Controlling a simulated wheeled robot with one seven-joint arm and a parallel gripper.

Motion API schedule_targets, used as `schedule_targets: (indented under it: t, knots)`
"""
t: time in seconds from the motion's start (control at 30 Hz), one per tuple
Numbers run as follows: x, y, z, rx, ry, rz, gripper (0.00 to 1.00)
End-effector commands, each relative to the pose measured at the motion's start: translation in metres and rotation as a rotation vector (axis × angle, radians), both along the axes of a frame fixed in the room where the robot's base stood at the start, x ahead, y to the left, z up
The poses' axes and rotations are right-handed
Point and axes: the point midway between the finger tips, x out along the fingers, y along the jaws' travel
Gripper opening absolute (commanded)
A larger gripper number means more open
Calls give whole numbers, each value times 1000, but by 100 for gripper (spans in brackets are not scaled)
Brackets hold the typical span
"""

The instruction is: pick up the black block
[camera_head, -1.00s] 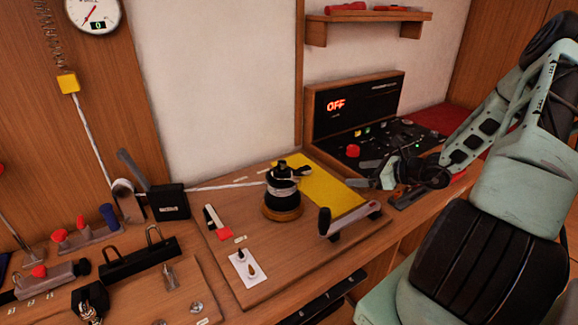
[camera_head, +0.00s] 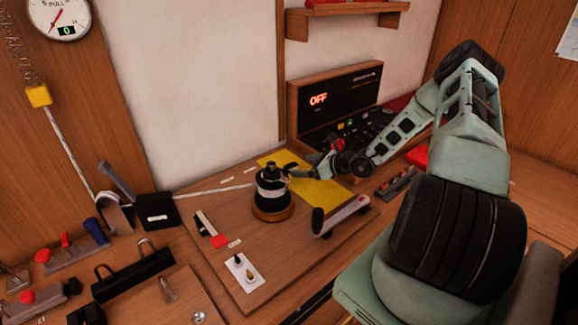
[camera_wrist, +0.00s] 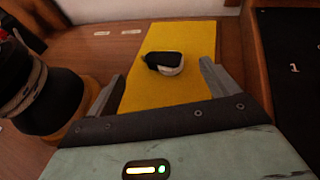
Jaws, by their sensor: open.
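A small black block (camera_wrist: 163,59) with a pale, whitish side lies on the yellow mat (camera_wrist: 180,95), seen in the wrist view. My gripper (camera_wrist: 160,84) is open and empty, with one finger on each side of the mat in that view. The block lies ahead of the fingertips, between their lines, and nothing touches it. In the head view my gripper (camera_head: 304,170) reaches over the yellow mat (camera_head: 318,193), beside the black drum. The block is hard to make out there behind my gripper.
A black drum (camera_head: 272,188) on a wooden base stands close left of my gripper, with a white line running left from it. A crank handle (camera_head: 340,215) lies in front. A control panel (camera_head: 330,95) reading OFF rises behind right.

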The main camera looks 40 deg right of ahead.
Motion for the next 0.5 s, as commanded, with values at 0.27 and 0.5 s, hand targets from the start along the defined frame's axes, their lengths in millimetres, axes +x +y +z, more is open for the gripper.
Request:
schedule_targets:
  t: [0.27, 0.5]
  knots:
    - [20, 7, -7, 3, 0, 1, 87]
    - [46, 14, -21, 1, 1, 1, 87]
